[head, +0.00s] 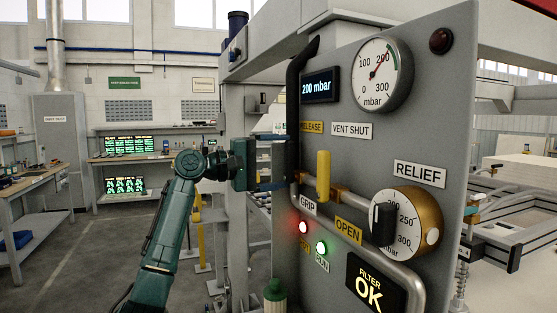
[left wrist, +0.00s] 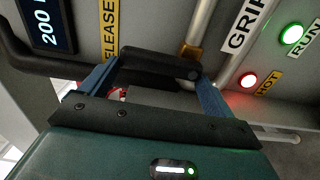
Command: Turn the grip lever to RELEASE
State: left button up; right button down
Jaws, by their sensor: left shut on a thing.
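My left gripper (head: 278,165) reaches the near left edge of the grey control panel in the head view. In the left wrist view its two blue fingers (left wrist: 155,85) stand either side of a black grip lever (left wrist: 155,62), and the gripper is shut on it. The lever lies between the yellow RELEASE label (left wrist: 110,28) and the white GRIP label (left wrist: 245,25). In the head view the RELEASE label (head: 312,127) is above the gripper and the GRIP label (head: 308,206) below it; the lever is hard to make out there. My right gripper is not in view.
A black hose (head: 293,110) runs down the panel beside the fingers. A yellow handle (head: 323,176), a relief dial (head: 405,224) and a gauge reading about 200 mbar (head: 383,73) stand out from the panel. Red HOT (head: 303,227) and green RUN (head: 321,247) lamps glow below.

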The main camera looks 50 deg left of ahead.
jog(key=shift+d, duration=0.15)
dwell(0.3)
pick_arm(q)
jog(key=o, duration=1.1)
jog(key=shift+o, duration=0.2)
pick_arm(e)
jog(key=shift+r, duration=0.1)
pick_arm(q)
jog(key=b+v, duration=0.4)
jog(key=v, duration=0.9)
jog(key=shift+b, duration=0.35)
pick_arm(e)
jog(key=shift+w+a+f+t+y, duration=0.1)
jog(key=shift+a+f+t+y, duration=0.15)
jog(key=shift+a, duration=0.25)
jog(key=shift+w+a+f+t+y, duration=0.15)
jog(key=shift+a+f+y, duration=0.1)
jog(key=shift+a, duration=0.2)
pick_arm(q)
jog(key=shift+a, duration=0.1)
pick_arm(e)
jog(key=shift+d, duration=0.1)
